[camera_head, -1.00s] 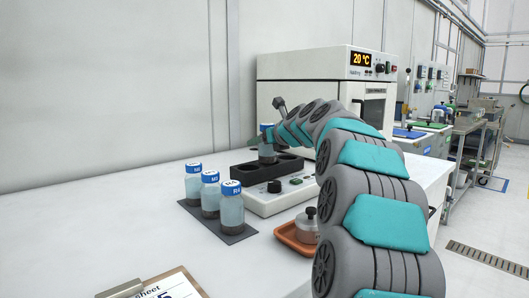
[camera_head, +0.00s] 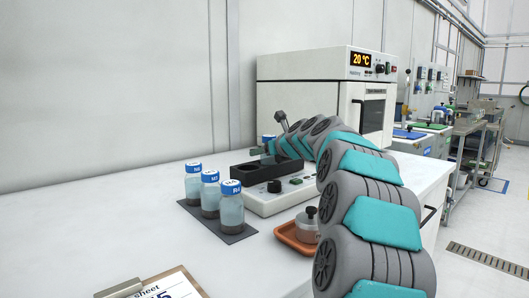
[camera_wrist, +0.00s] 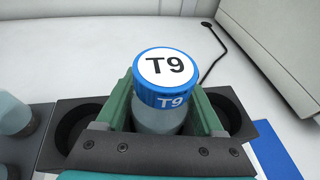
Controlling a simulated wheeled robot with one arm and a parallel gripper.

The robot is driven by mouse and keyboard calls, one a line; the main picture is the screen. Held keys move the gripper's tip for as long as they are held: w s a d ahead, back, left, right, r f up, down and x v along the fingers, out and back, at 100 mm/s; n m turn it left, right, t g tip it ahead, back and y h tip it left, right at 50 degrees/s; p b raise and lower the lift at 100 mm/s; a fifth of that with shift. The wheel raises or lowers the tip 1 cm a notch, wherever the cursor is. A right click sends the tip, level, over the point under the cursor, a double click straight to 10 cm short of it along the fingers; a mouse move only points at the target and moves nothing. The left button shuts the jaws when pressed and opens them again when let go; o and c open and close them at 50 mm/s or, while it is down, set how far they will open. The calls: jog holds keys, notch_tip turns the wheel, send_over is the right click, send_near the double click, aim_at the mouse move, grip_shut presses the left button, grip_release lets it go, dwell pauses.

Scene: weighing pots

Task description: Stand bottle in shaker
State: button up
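The bottle (camera_wrist: 158,119) has a blue cap labelled T9 and stands upright between the green fingers of my gripper (camera_wrist: 160,105), which appears shut on it. In the head view, the bottle's blue cap (camera_head: 268,138) shows just above my gripper (camera_head: 266,151), over the back part of the shaker (camera_head: 262,168). The shaker's black block also shows in the wrist view (camera_wrist: 45,148), with an empty round hole on each side of the bottle. The bottle's base is hidden, so its depth in the block cannot be seen.
Several blue-capped bottles (camera_head: 211,195) stand on a dark mat (camera_head: 235,238) left of the shaker. An orange tray (camera_head: 289,236) with a metal lidded pot (camera_head: 307,226) lies in front. An oven (camera_head: 315,100) reading 20 °C stands behind. A clipboard (camera_head: 165,287) lies at the front.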

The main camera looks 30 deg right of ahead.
jog(key=o, duration=0.4)
jog(key=shift+v, duration=6)
